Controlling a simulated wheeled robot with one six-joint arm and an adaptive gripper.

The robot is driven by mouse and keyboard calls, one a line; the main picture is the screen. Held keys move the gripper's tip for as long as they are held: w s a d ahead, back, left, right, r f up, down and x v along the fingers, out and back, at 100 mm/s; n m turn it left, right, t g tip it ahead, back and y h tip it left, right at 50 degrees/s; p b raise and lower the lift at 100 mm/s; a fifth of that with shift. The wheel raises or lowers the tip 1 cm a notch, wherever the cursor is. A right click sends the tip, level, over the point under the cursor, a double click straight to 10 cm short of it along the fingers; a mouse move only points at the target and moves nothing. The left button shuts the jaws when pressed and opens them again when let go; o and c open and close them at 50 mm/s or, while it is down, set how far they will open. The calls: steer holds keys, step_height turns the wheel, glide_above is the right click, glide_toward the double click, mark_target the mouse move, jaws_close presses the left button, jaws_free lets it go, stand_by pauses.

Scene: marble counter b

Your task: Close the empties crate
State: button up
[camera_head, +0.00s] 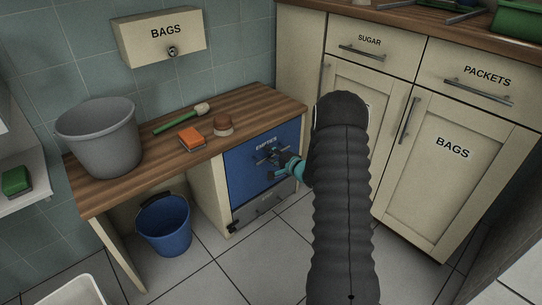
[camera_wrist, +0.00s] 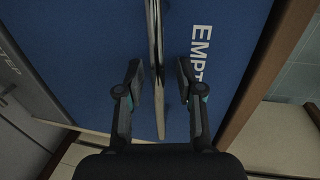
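The empties crate (camera_head: 242,177) has a blue front with white lettering and sits under the wooden counter in the head view. Its blue front (camera_wrist: 90,50) fills much of the wrist view, with part of the lettering showing. I cannot tell whether the front is flush with its frame. My gripper (camera_head: 271,157) is at the upper part of this front. In the wrist view, the crate's handle (camera_wrist: 156,60) runs between the two fingers of my gripper (camera_wrist: 158,88). The fingers are apart, with gaps showing on both sides of the handle. My arm hides part of the scene to the right.
A blue bucket (camera_head: 163,224) stands on the floor below. Cream cupboards (camera_head: 450,190) stand to the right.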

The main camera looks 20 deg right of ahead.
steer(key=shift+s+d, duration=0.1)
steer(key=v, duration=1.1)
steer(key=shift+s, duration=0.35)
steer(key=shift+d+r, duration=0.1)
